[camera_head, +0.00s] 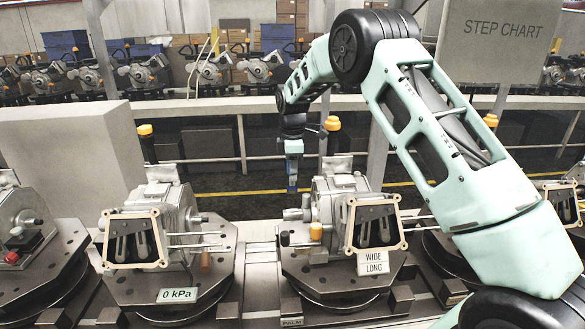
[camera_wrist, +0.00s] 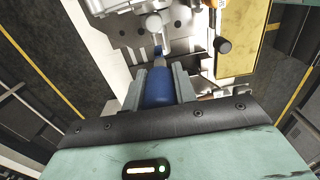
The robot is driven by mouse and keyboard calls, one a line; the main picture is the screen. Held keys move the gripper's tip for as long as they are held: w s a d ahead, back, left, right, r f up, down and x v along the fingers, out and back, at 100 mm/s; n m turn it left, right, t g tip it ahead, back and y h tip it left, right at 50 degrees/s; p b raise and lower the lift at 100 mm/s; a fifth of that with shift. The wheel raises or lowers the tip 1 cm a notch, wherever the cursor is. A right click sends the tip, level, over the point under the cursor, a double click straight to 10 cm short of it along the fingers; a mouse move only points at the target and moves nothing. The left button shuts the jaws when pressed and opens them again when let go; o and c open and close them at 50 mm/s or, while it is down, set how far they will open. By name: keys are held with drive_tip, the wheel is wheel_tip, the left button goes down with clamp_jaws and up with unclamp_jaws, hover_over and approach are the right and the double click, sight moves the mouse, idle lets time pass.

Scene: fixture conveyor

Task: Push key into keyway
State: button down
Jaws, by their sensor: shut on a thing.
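My gripper (camera_wrist: 160,78) is shut on a blue handle-like piece (camera_wrist: 158,88) with a narrow tip, in the wrist view. The tip points at a silver shaft (camera_wrist: 153,22) sticking out of the machine housing; it appears close to the shaft end, but I cannot tell if they touch. In the head view my gripper (camera_head: 293,148) hangs down above the shaft (camera_head: 294,214) on the left side of the middle housing (camera_head: 338,188), with the blue piece pointing down. I cannot make out the key or the keyway separately.
Another housing (camera_head: 158,205) with a "0 kPa" tag stands to the left. An orange-topped post (camera_head: 332,125) rises behind. A grey box (camera_head: 65,155) is at the far left.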

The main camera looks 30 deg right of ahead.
sight(293, 185)
drive_tip(key=shift+f+b, duration=1.4)
drive_tip(key=shift+f, duration=1.5)
drive_tip(key=shift+f, duration=0.15)
drive_tip(key=shift+f+b, duration=0.35)
drive_tip(key=shift+f, duration=0.15)
drive_tip(key=shift+f, duration=0.5)
drive_tip(key=shift+r+p, duration=0.5)
drive_tip(key=shift+r, duration=0.65)
drive_tip(key=shift+r+p, duration=1.7)
drive_tip(key=shift+r, duration=0.95)
drive_tip(key=shift+s, duration=0.1)
